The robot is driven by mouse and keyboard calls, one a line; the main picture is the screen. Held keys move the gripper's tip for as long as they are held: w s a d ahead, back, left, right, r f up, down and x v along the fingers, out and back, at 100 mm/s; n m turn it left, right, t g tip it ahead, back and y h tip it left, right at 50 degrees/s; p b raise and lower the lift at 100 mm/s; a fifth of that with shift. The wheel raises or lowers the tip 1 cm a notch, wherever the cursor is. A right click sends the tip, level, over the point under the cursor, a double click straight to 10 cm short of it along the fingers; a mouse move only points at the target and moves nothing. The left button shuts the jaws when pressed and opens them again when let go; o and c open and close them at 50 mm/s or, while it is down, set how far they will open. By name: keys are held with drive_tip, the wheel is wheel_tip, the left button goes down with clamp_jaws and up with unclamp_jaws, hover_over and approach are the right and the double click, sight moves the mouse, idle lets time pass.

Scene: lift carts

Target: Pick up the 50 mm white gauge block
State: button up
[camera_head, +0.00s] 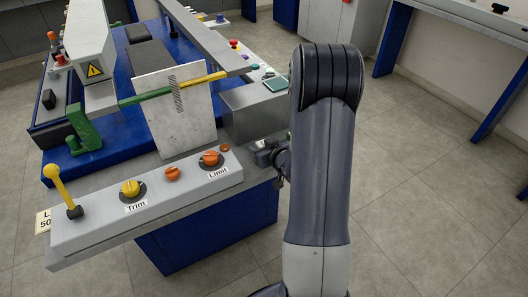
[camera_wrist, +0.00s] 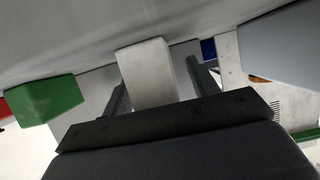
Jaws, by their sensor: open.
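A white block (camera_wrist: 147,70), apparently the gauge block, stands between the two dark fingers of my gripper (camera_wrist: 156,76) in the wrist view. The fingers are open, one on each side of it. A gap shows on the right; on the left I cannot tell whether the finger touches it. Its far end meets a grey surface. In the head view my gripper (camera_head: 268,155) is at the right end of the control panel, partly behind my arm, and the white block is not visible there.
A green block (camera_wrist: 45,100) lies left of the fingers in the wrist view. In the head view a control panel (camera_head: 100,230) with knobs and a yellow lever (camera_head: 60,190) runs along the machine's front. A grey box (camera_head: 250,112) is behind my gripper.

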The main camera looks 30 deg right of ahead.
drive_tip(key=shift+w+f, duration=0.1)
drive_tip(key=shift+w, duration=0.05)
clamp_jaws()
idle(0.5)
